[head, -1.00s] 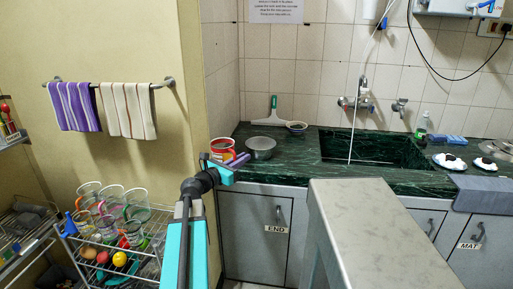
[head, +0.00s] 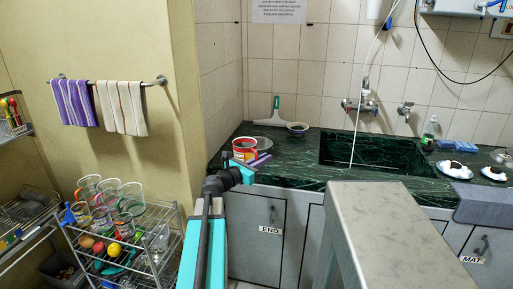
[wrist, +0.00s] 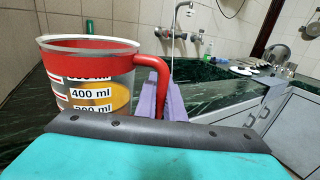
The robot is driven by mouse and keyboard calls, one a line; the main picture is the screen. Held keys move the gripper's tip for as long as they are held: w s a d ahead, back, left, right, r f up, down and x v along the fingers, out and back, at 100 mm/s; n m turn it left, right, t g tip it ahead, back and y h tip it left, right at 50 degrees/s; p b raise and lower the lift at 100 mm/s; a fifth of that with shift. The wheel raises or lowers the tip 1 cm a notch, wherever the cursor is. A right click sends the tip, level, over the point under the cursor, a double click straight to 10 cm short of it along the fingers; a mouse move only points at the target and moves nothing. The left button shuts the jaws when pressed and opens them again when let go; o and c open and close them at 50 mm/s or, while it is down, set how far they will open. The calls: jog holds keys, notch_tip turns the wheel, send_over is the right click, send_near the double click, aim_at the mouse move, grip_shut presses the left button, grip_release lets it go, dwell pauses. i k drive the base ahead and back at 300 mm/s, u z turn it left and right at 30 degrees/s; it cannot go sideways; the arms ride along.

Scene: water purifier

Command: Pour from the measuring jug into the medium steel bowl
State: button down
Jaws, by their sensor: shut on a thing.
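The measuring jug (head: 245,148) is red and clear with a red handle and millilitre marks. It stands upright in my gripper, and it fills the left of the wrist view (wrist: 92,82). My gripper (wrist: 163,95) has lilac fingers shut on the jug's red handle. In the head view my gripper (head: 258,160) is at the counter's left front. A steel bowl (head: 265,144) sits on the counter behind and right of the jug, mostly hidden by it.
A small bowl (head: 298,127) and a green-handled squeegee (head: 277,106) are at the back of the green counter (head: 305,168). The sink (head: 370,153) is to the right. A wire rack (head: 150,245) with glasses stands at lower left.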

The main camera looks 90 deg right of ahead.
aim_at(264, 144)
jog(key=k, duration=1.6)
jog(key=z, duration=1.25)
jog(key=i, duration=0.2)
jog(key=u, duration=0.6)
